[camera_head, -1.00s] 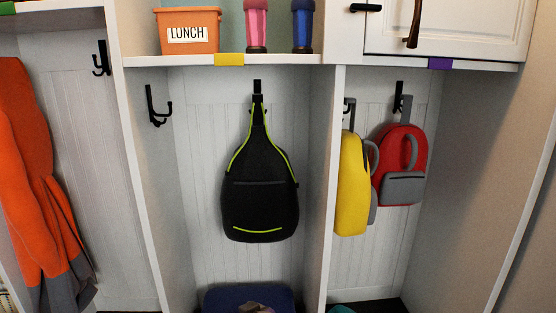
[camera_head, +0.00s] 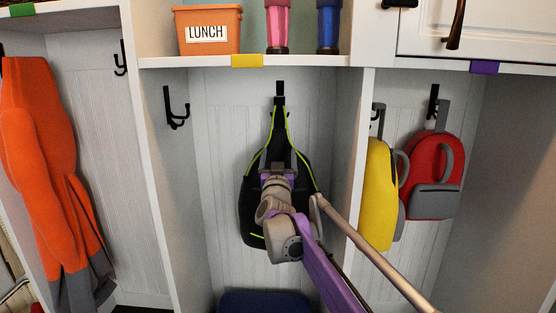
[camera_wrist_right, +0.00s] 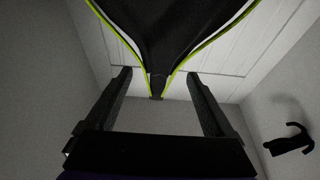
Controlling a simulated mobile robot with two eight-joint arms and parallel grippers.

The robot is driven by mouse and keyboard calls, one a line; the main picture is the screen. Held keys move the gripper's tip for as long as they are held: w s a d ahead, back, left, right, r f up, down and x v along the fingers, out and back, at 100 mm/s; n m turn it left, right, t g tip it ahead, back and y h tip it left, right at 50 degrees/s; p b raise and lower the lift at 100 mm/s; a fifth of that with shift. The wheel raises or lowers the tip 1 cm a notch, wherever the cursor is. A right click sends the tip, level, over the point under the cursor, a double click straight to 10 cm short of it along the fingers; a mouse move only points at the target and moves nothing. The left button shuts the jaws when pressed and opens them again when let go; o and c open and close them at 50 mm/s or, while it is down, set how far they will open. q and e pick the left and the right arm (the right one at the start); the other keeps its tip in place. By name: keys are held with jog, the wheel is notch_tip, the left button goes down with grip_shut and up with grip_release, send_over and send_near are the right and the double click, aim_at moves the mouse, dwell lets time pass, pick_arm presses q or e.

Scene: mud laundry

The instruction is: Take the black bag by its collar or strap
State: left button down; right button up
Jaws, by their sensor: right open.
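The black bag (camera_head: 249,210) with lime-green edging hangs by its narrow top strap (camera_head: 279,104) from a black hook in the middle cubby. My right gripper (camera_head: 279,152) is in front of the bag, below the strap, and hides its middle. In the right wrist view the two dark fingers (camera_wrist_right: 159,76) are spread apart. The tapering collar of the bag (camera_wrist_right: 157,84) shows between them, with a gap on each side; I cannot tell how deep it sits between them. My left gripper is not in view.
A yellow bag (camera_head: 377,195) and a red bag (camera_head: 435,165) hang in the right cubby beyond a white divider. An empty double hook (camera_head: 176,108) is on the left wall. The lunch bin (camera_head: 208,30) stands on the shelf above. An orange garment (camera_head: 40,150) hangs far left.

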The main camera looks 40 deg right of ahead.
aim_at(279, 141)
jog(key=p+x, duration=0.2)
jog(key=x, duration=0.6)
jog(key=shift+w+r+p, duration=0.1)
jog(key=shift+r+p, duration=0.05)
jog(key=shift+p, duration=0.25)
jog(key=shift+w+d, duration=0.4)
jog(key=shift+w, duration=0.1)
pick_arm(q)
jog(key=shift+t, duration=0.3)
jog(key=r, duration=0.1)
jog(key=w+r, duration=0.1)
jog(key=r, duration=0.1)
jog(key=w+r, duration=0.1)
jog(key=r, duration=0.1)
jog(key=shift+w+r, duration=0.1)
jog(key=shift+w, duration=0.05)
pick_arm(e)
jog(key=shift+s, duration=0.1)
grip_shut()
jog(key=shift+r, duration=0.15)
